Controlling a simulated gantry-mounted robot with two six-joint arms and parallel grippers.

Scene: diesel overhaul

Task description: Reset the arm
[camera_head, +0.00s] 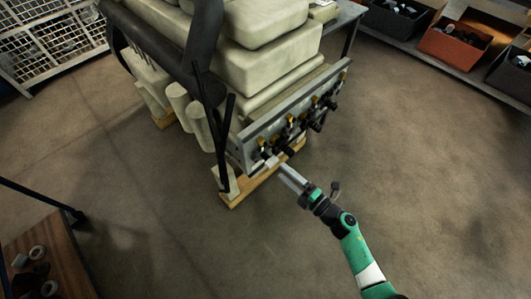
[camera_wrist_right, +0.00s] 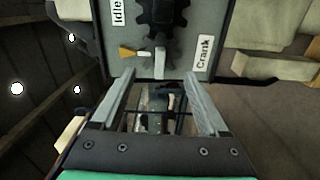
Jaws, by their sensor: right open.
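My right arm, green and white, comes in from the bottom right of the head view. Its gripper (camera_head: 284,173) is at the lower front edge of the engine (camera_head: 262,60), close to the panel (camera_head: 290,115) with several dark gears and yellow pointers. In the right wrist view the two gripper fingers (camera_wrist_right: 158,88) are apart with nothing held between them. Ahead of them is the panel (camera_wrist_right: 205,28) with labels "Idle" and "Crank", a black gear (camera_wrist_right: 160,20), a yellow pointer (camera_wrist_right: 127,53) and a pale peg (camera_wrist_right: 160,60). My left gripper does not show.
The engine rests on wooden blocks (camera_head: 238,198). A wooden bench (camera_head: 55,255) with rings stands at the bottom left. A white wire cage (camera_head: 50,45) is at the top left. Bins, one orange (camera_head: 455,47), line the top right. The floor right of my arm is clear.

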